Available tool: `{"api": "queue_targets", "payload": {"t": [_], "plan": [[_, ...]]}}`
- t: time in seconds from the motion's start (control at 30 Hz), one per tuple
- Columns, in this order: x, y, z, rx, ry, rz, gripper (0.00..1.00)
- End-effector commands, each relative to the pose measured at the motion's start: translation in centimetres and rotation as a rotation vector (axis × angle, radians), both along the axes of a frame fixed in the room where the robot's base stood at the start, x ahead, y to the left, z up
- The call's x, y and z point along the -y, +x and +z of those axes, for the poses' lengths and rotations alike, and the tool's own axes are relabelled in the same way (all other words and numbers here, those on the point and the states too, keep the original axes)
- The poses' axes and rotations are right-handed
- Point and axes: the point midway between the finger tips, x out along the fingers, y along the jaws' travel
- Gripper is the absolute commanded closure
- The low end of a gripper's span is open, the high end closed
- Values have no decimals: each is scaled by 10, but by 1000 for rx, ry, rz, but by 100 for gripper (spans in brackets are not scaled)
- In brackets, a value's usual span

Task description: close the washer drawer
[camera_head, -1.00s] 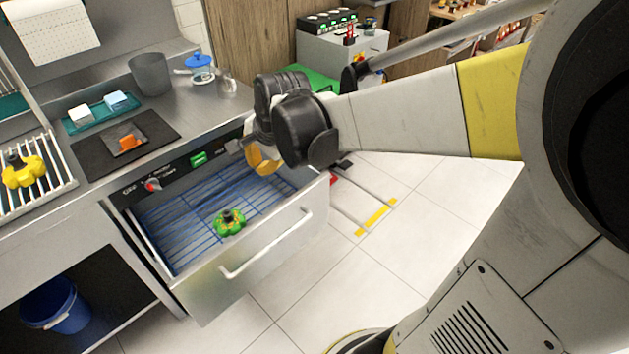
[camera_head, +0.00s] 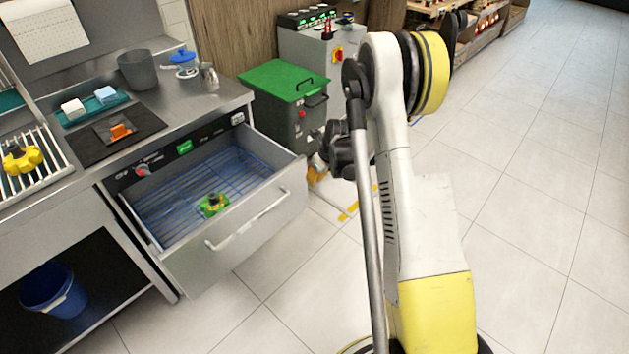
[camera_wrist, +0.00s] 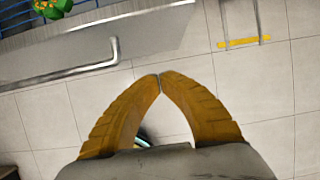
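The washer drawer (camera_head: 222,243) is pulled out from under the steel counter at left in the head view. Its bar handle (camera_head: 247,220) runs along the front panel. A green part with a dark centre (camera_head: 213,204) lies on the blue rack inside. My gripper (camera_head: 318,166) is to the right of the drawer's front, apart from it and partly hidden by my wrist. In the wrist view the yellow fingers (camera_wrist: 159,76) meet at their tips with nothing between them, over floor. The drawer's handle (camera_wrist: 108,60) and front edge cross the upper left there.
A dark cabinet with a green lid (camera_head: 284,80) stands right of the counter, behind my gripper. A blue bucket (camera_head: 52,290) sits under the counter at left. Tiled floor (camera_head: 545,230) is clear in front and to the right.

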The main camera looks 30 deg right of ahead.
Motion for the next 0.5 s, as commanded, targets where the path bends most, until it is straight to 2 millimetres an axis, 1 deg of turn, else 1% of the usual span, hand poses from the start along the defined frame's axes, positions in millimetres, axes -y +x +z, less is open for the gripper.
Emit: {"api": "queue_targets", "payload": {"t": [0.03,0.2,0.33,0.37,0.4,0.5], "plan": [[-1,4,-14,0,0,1,100],[-6,17,-49,0,-1,2,100],[-9,27,-73,0,-1,3,100],[-10,30,-76,0,-1,3,100],[-13,37,-73,1,0,4,100],[-17,50,-72,0,-1,4,100]]}}
